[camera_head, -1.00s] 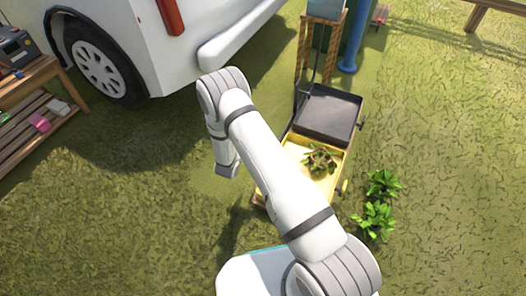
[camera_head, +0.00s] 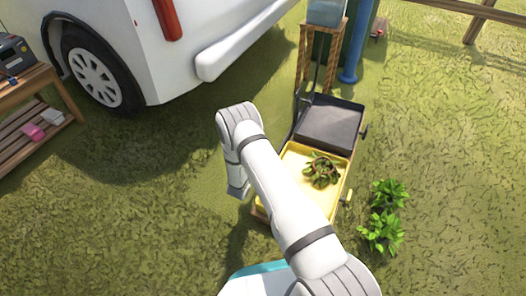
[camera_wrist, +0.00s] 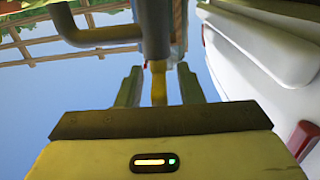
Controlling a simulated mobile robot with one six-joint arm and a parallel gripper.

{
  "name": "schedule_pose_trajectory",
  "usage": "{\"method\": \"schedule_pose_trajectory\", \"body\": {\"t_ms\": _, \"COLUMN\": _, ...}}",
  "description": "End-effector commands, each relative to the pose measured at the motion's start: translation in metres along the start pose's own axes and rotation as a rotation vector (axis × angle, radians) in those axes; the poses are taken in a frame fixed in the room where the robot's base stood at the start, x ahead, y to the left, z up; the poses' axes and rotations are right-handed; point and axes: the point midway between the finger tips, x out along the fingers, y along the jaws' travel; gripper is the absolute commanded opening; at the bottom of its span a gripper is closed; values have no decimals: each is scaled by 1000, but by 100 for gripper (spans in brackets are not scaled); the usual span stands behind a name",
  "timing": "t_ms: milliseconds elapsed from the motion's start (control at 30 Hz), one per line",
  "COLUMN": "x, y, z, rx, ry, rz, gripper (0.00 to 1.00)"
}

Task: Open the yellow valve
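The yellow valve (camera_head: 347,197) is a small yellow handle on the right side of the yellow tray (camera_head: 289,164) in the head view. My white arm crosses in front of the tray's left and lower part. My gripper is hidden in the head view. In the wrist view, my gripper (camera_wrist: 159,88) is open, its two dark green fingers well apart. An upright yellow bar (camera_wrist: 158,83) shows between them, below a dark pipe (camera_wrist: 155,35). I cannot tell whether this bar is part of the valve, or whether the fingers touch it.
A black tray (camera_head: 330,124) with a dark side handle (camera_head: 364,131) stands behind the yellow one, which holds a plant (camera_head: 321,171). Green plants (camera_head: 384,231) grow at right. A white van (camera_head: 150,75) and a wooden bench (camera_head: 40,110) stand left. The right grass is open.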

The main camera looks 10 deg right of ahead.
Motion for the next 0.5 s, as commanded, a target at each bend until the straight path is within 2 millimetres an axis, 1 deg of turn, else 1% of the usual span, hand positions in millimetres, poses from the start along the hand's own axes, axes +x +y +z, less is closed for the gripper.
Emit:
{"method": "schedule_pose_trajectory", "body": {"t_ms": 267, "x": 2, "y": 0, "z": -1, "rx": 0, "ry": -1, "rz": -1, "gripper": 34}}
{"method": "schedule_pose_trajectory", "body": {"t_ms": 500, "x": 2, "y": 0, "z": 0, "rx": 0, "ry": -1, "rz": -1, "gripper": 15}}
